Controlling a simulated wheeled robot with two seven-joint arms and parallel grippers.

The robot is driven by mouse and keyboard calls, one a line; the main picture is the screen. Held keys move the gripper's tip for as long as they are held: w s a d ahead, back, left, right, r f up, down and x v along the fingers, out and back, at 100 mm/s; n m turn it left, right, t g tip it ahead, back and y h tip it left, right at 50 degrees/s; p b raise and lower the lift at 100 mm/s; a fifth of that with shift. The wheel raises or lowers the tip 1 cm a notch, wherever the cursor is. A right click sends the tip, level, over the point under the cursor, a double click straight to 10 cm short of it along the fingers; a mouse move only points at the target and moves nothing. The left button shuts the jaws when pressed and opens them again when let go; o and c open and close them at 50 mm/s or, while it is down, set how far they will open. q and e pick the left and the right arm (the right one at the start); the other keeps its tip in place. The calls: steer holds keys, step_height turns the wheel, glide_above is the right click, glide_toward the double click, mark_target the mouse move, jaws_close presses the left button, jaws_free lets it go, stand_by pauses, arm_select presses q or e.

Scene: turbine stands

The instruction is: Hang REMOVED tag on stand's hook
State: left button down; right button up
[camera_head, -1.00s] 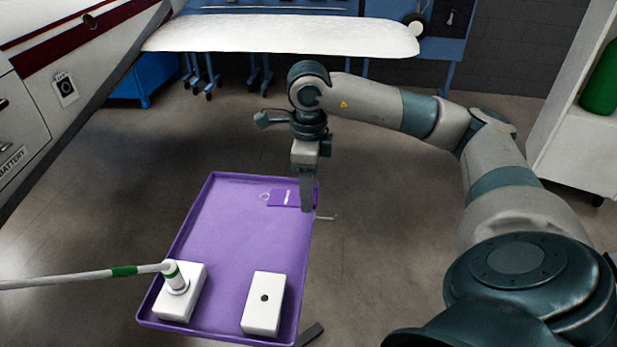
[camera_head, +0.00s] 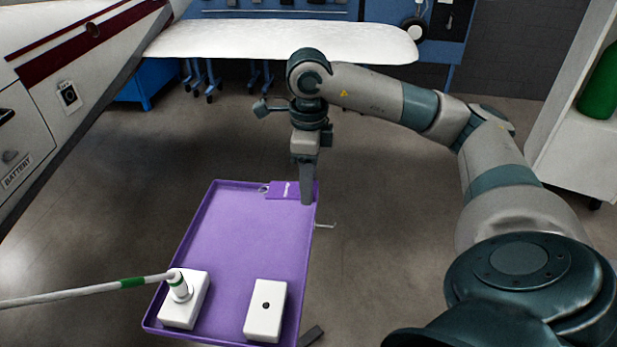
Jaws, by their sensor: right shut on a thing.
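The purple REMOVED tag (camera_head: 283,189) has faint white lettering and a small ring (camera_head: 264,189) at its left end. My right gripper (camera_head: 306,197) points down and is shut on the tag's right end. The tag shows over the far right corner of the stand's purple tray (camera_head: 235,235); its exact height above the tray is hard to judge. A thin metal hook (camera_head: 325,226) sticks out from the tray's right edge, just below and right of my right gripper. Nothing hangs on it. My left gripper is not in view.
A white block (camera_head: 265,310) with a dark hole stands at the tray's near right. Another white block (camera_head: 183,307) at near left takes the end of a white rod (camera_head: 85,292) with a green band. Open floor lies right of the tray.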

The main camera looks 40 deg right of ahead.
steer(key=shift+r+p, duration=0.35)
steer(key=shift+r, duration=0.35)
steer(key=shift+r+p, duration=1.35)
steer(key=shift+r, duration=1)
